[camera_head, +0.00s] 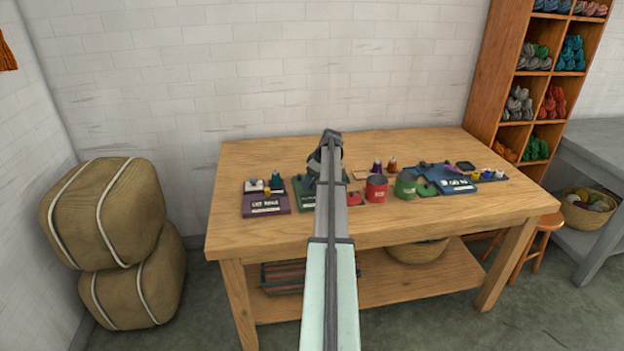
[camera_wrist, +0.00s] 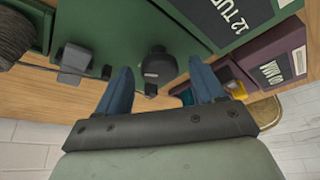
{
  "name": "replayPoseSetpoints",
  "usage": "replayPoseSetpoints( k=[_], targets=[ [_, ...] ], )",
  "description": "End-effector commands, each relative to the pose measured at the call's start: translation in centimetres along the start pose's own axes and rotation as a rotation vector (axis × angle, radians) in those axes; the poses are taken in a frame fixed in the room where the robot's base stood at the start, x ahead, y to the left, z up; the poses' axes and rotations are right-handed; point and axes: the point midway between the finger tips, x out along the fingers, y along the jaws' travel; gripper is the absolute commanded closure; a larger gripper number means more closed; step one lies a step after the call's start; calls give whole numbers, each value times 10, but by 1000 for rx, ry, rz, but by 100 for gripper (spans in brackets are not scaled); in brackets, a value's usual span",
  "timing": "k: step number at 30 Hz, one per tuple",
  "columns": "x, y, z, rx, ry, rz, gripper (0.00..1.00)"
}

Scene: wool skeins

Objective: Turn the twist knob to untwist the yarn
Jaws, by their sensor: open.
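The black twist knob (camera_wrist: 158,66) stands on a green board (camera_wrist: 112,25) in the wrist view. My gripper (camera_wrist: 160,70) is open, with one blue finger on each side of the knob and a gap visible on both sides. I cannot tell whether the fingertips are at the knob's height. A dark wound yarn bundle (camera_wrist: 14,40) shows at the left edge, with a grey block (camera_wrist: 75,62) between it and the knob. In the head view my arm hides most of the green board (camera_head: 301,193) and the knob.
A purple board (camera_head: 266,203) with small pieces sits left of the green one. A red can (camera_head: 377,188), a green can (camera_head: 405,186) and a blue board (camera_head: 457,186) stand to the right. The wooden table (camera_head: 250,160) is clear at its back left.

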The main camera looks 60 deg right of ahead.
Motion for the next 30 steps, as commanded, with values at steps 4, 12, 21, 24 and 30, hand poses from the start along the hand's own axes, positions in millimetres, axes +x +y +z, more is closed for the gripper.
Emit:
replayPoseSetpoints(
  k=[4, 12, 21, 24, 30],
  targets=[
    [0, 0, 0, 0, 0, 0, 43],
    [0, 0, 0, 0, 0, 0, 69],
    [0, 0, 0, 3, 0, 1, 86],
    [0, 0, 0, 16, 0, 7, 86],
    [0, -2, 0, 90, 1, 38, 86]
  ],
)
